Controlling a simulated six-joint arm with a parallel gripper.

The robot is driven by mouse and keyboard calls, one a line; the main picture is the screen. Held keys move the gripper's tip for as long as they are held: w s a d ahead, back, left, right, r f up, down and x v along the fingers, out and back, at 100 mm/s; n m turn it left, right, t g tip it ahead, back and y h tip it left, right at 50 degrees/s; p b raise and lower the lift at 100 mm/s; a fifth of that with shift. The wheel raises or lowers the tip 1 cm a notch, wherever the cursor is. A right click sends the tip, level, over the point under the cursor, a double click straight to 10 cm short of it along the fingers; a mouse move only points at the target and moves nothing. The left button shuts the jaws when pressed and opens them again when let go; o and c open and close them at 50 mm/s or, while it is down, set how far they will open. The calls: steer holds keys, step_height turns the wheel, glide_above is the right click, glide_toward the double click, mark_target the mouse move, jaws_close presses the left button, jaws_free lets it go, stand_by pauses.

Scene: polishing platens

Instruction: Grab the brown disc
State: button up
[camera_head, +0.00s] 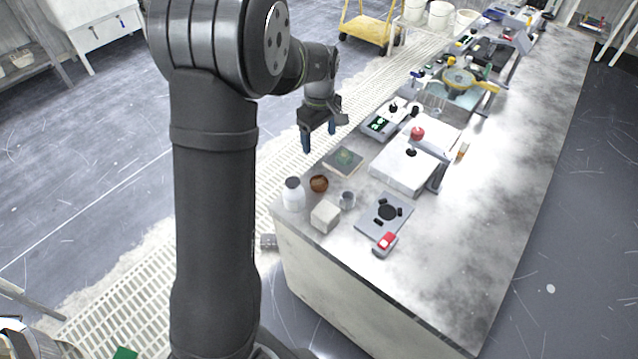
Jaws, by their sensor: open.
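The brown disc (319,183) is a small, round, reddish-brown piece near the left edge of the long bench, between a white jar and a small clear glass. My gripper (320,143) hangs in the air above and beyond the disc, over the bench's left edge in the picture, with its two dark blue fingers pointing down. The fingers are apart and nothing shows between them. The gripper does not touch the disc.
Close around the disc stand the white jar (293,194), the glass (347,200), a beige block (325,216) and a dark square plate (343,161). A white machine (405,165) and a grey plate with a black knob (386,213) are to the right. The bench's right side (480,240) is clear.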

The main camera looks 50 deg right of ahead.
steer(key=m, duration=1.9)
glide_above(319, 181)
steer(key=f, duration=0.8)
steer(key=s+f, duration=0.1)
steer(key=f, duration=0.3)
steer(key=shift+d, duration=0.15)
steer(key=shift+w+f, duration=0.25)
steer(key=shift+f, duration=1.1)
steer(key=shift+w+f, duration=0.2)
steer(key=shift+f, duration=1.1)
steer(key=c, duration=1.1)
steer(key=shift+r, duration=0.1)
